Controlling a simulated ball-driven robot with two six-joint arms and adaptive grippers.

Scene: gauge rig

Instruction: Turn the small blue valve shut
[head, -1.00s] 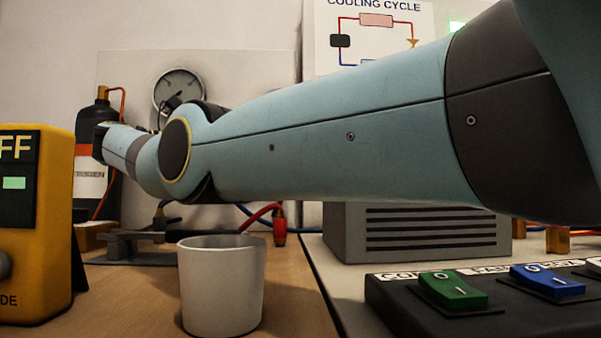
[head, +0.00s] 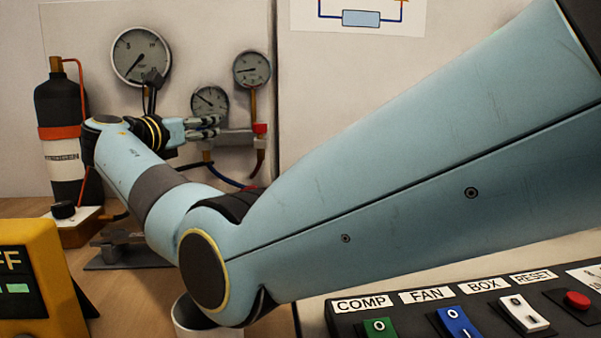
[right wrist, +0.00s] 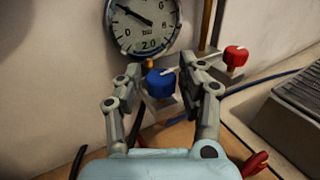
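The small blue valve (right wrist: 160,82) is a round blue knob with a pale pointer, below a gauge in the right wrist view. My right gripper (right wrist: 160,66) is open, with one finger on each side of the knob and a gap visible on both sides. Whether the fingertips reach as deep as the knob is hard to tell. In the head view my right gripper (head: 207,127) points right towards the manifold (head: 235,140), and I cannot make out the blue valve there. My left gripper is not in view.
A red valve (right wrist: 236,56) sits right of the blue one; it also shows in the head view (head: 260,128). A gauge (right wrist: 144,22) is just above. A white cup (head: 190,318) stands under my right arm. A black cylinder (head: 62,110) stands left. A switch panel (head: 400,325) is front right.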

